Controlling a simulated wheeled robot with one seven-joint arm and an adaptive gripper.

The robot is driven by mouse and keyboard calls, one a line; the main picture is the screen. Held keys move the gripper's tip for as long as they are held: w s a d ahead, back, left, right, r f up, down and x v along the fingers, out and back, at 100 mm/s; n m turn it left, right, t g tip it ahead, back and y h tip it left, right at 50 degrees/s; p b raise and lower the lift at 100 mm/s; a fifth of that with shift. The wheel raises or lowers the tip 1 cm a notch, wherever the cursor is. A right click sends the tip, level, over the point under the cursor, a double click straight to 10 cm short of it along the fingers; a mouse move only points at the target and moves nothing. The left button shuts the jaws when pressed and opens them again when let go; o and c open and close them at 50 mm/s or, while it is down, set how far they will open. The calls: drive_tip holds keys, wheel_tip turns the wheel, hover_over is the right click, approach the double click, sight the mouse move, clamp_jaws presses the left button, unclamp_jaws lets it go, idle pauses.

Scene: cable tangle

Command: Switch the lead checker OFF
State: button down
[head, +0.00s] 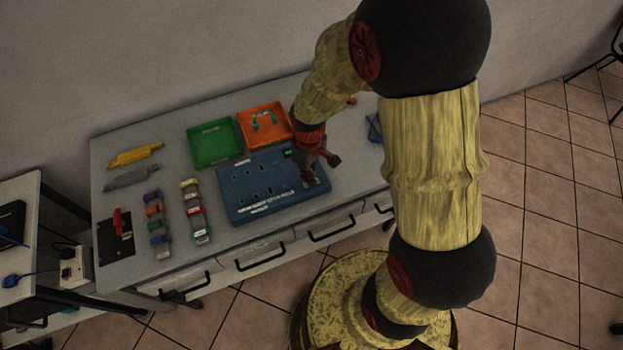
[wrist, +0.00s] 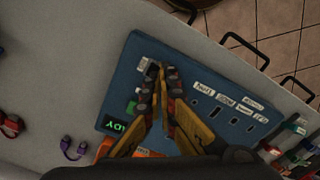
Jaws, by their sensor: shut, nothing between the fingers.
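The lead checker appears to be the blue panel (head: 236,190) on the table; it has several dark slots, white labels and a small green-lit display. In the wrist view the panel (wrist: 185,62) fills the middle, and the display (wrist: 112,125) shows green letters ending in "DY". My gripper (head: 312,184) is over the panel's right end. In the wrist view my gripper (wrist: 161,72) is shut and empty, its fingertips beside a small pale-and-dark part (wrist: 143,66) that may be the switch. The fingers partly hide this part, so its position and any contact cannot be told.
A green tray (head: 214,160) and an orange tray (head: 247,126) holding a teal lead stand behind the panel. Purple leads (wrist: 73,148) lie on bare tabletop in the wrist view.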

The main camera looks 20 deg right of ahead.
drive_tip(key=shift+f, duration=0.25)
drive_tip(key=shift+r, duration=0.15)
drive_tip(key=shift+r+p, duration=2.7)
drive_tip(key=shift+r, duration=0.7)
drive_tip(key=shift+s+m, duration=0.25)
drive_tip(key=shift+m, duration=0.05)
drive_tip(key=s+r+m+t, duration=0.1)
drive_tip(key=s+r, duration=0.3)
drive_tip(key=r, duration=0.4)
drive_tip(key=s+r+m+t+b, duration=0.1)
drive_tip(key=s+r+m+t, duration=0.1)
drive_tip(key=s+r, duration=0.3)
drive_tip(key=s+r+m+t+b, duration=0.1)
drive_tip(key=s+r, duration=0.3)
drive_tip(key=r, duration=0.9)
drive_tip(key=shift+s+m+t, duration=0.25)
drive_tip(key=shift+m+t, duration=0.45)
drive_tip(key=shift+t, duration=0.1)
